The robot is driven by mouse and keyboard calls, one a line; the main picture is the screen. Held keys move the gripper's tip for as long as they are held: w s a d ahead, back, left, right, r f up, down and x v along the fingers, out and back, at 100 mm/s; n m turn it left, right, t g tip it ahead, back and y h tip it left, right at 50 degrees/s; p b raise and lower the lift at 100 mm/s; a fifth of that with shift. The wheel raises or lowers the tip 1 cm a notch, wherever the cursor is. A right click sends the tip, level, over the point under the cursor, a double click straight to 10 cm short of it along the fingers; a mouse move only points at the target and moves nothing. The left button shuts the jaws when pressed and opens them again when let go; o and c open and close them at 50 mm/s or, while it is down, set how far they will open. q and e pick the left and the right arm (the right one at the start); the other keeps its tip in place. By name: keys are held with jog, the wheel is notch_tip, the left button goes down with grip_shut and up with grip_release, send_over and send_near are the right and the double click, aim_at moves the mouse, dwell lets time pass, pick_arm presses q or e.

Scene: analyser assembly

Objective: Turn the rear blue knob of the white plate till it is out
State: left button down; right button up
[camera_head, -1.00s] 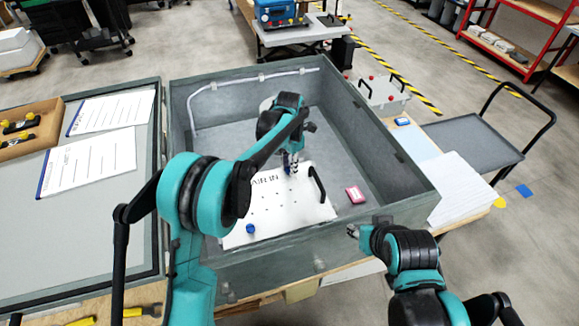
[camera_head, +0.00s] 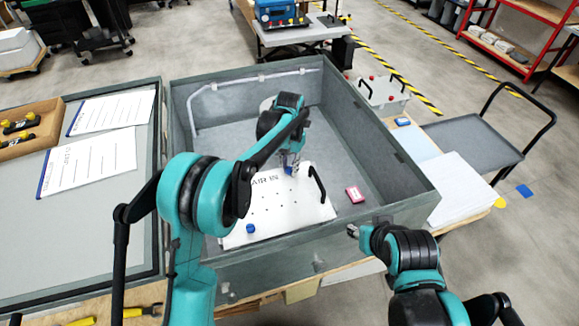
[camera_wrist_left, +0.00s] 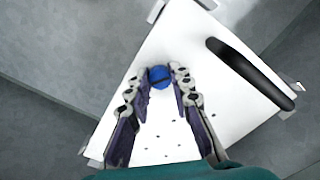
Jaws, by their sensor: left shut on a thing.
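The white plate (camera_head: 275,210) lies inside the grey open box, with a black handle (camera_head: 317,184) on its right side; it also fills much of the left wrist view (camera_wrist_left: 205,60). The rear blue knob (camera_wrist_left: 159,77) sits between the fingertips of my left gripper (camera_wrist_left: 159,84), which is shut on it. In the head view the left gripper (camera_head: 289,166) points down at the plate's rear edge, and the knob is mostly hidden there. The front blue knob (camera_head: 250,229) is on the plate's near left corner. My right gripper (camera_head: 353,231) is by the box's front right wall; its jaw opening is too small to tell.
The grey box (camera_head: 375,140) has raised walls around the plate. A pink block (camera_head: 355,194) lies on its floor, right of the plate. Papers (camera_head: 455,185) lie outside on the right. A grey panel with sheets (camera_head: 90,165) is on the left.

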aim_at(289, 169)
pick_arm(q)
jog(key=shift+s+f, duration=0.1)
jog(key=c, duration=1.3)
grip_release()
notch_tip(289, 169, up, 12)
jog(key=shift+r, duration=0.1)
